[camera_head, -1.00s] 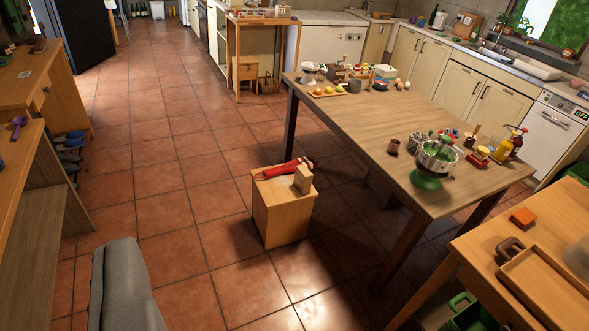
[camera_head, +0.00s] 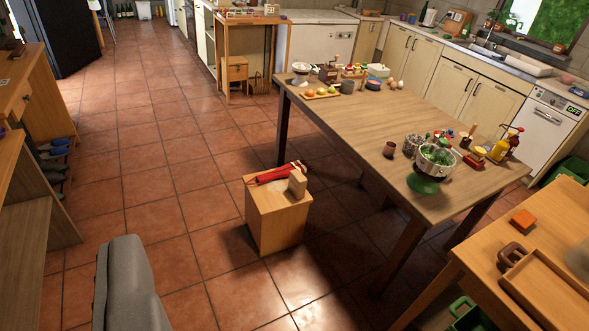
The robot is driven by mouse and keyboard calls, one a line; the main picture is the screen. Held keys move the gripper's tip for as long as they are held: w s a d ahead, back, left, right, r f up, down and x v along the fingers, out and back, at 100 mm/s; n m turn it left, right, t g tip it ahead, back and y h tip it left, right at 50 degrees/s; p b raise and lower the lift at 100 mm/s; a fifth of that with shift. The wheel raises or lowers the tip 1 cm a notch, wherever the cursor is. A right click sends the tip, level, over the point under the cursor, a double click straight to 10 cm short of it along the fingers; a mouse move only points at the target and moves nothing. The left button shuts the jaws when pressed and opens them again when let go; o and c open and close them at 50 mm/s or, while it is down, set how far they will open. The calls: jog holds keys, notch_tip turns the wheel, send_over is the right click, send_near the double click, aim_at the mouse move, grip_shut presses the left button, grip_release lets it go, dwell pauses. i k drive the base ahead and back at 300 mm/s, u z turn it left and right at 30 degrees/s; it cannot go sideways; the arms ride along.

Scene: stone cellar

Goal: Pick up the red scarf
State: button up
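The red scarf (camera_head: 272,175) lies as a narrow, long red bundle across the top of a small wooden stool or box (camera_head: 276,222) on the tiled floor, near the middle of the view. Its right end looks darker and is partly behind a small upright wooden block (camera_head: 297,183) on the same top. A smooth grey part of my own arm shows at the bottom left, well short of the stool. I see no gripper fingers, and nothing of mine touches the scarf.
A long wooden table (camera_head: 385,115) with bowls, bottles and food stands just right of the stool. Another table (camera_head: 480,250) with a wooden tray (camera_head: 550,290) is at the lower right. A wooden bench (camera_head: 42,115) lines the left. Tiled floor (camera_head: 150,190) is clear between.

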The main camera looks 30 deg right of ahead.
aim_at(283, 171)
jog(key=z, duration=0.3)
jog(key=i, duration=1.2)
jog(key=z, duration=0.75)
jog(key=i, duration=2.15)
jog(key=z, duration=0.05)
